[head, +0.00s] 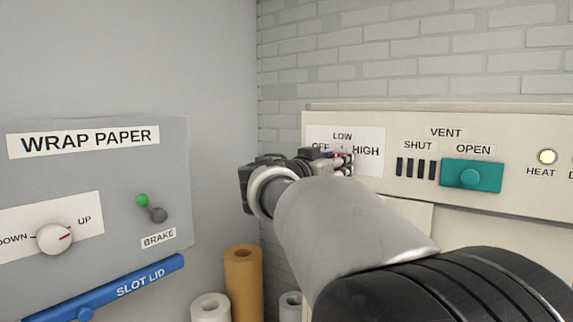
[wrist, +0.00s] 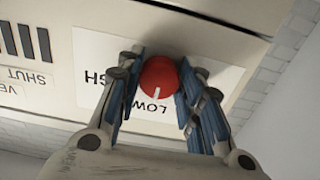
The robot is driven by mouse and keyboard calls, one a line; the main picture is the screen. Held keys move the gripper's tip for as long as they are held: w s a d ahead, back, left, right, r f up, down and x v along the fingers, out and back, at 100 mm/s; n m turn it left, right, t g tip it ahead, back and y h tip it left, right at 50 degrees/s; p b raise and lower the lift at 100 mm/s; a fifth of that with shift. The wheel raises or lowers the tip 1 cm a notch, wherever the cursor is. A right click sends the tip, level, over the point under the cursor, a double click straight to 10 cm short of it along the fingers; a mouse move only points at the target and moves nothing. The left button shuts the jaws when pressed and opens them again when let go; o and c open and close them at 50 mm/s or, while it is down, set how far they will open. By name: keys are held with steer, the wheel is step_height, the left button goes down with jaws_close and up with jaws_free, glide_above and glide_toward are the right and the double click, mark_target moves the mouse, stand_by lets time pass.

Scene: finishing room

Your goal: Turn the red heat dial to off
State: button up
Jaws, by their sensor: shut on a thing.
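The red heat dial (wrist: 158,77) sits on a white label plate (head: 372,139) on the cream panel. In the wrist view its white pointer mark points towards the word LOW. My gripper (wrist: 160,84) is shut on the dial, with one blue-lined finger on each side of it. In the head view my gripper (head: 340,162) and wrist hide nearly all of the dial. The words LOW and HIGH are readable there, and OFF is partly covered.
Right of the dial are vent slots and a teal vent slider (head: 471,176) at OPEN. A HEAT lamp (head: 547,157) glows. On the left is a grey wrap paper panel (head: 100,190) with a knob and brake lever. Paper rolls (head: 243,280) stand below.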

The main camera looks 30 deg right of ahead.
steer(key=shift+f+n+b, duration=0.1)
steer(key=shift+n+b, duration=0.2)
steer(key=shift+b, duration=0.1)
steer(key=shift+s+n+b, duration=0.1)
steer(key=shift+n+b, duration=2.6)
steer(key=shift+n, duration=2.9)
steer(key=shift+r, duration=0.2)
steer(key=o, duration=1.1)
steer(key=shift+c, duration=0.2)
